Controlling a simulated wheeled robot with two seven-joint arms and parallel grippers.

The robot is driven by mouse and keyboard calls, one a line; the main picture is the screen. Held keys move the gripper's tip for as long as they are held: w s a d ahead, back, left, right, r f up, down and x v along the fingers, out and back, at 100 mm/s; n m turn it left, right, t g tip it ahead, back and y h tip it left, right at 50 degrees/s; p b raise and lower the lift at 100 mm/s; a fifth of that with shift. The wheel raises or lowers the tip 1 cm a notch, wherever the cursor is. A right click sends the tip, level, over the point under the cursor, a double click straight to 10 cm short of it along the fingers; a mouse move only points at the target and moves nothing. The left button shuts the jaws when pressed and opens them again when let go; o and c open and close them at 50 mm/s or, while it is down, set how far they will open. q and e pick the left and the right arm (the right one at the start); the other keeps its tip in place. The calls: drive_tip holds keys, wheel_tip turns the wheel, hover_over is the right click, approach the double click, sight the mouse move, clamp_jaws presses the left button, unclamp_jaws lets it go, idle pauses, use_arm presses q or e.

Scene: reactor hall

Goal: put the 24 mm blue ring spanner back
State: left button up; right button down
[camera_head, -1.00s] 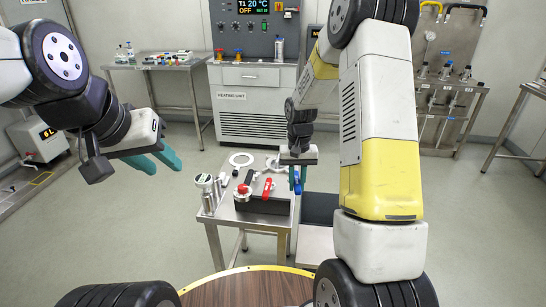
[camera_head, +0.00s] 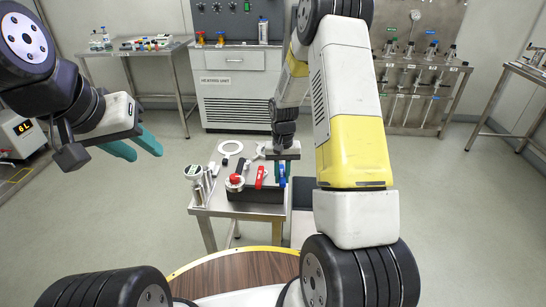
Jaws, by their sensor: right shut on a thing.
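My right gripper (camera_head: 282,168) is shut on the blue ring spanner (camera_head: 282,180). It holds the spanner upright at the right end of a dark block-like holder (camera_head: 252,195) on the small steel table. I cannot tell whether the spanner's lower end is in the holder or just beside it. A red-handled tool (camera_head: 260,177) stands in the holder to the left of the blue spanner. My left gripper (camera_head: 135,148) is empty, its teal fingers apart, in the air left of the table.
The floor on both sides is clear.

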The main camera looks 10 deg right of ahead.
drive_tip(key=shift+f, duration=0.45)
idle(0.7)
drive_tip(key=c, duration=1.2)
unclamp_jaws()
drive_tip(key=shift+r, duration=3)
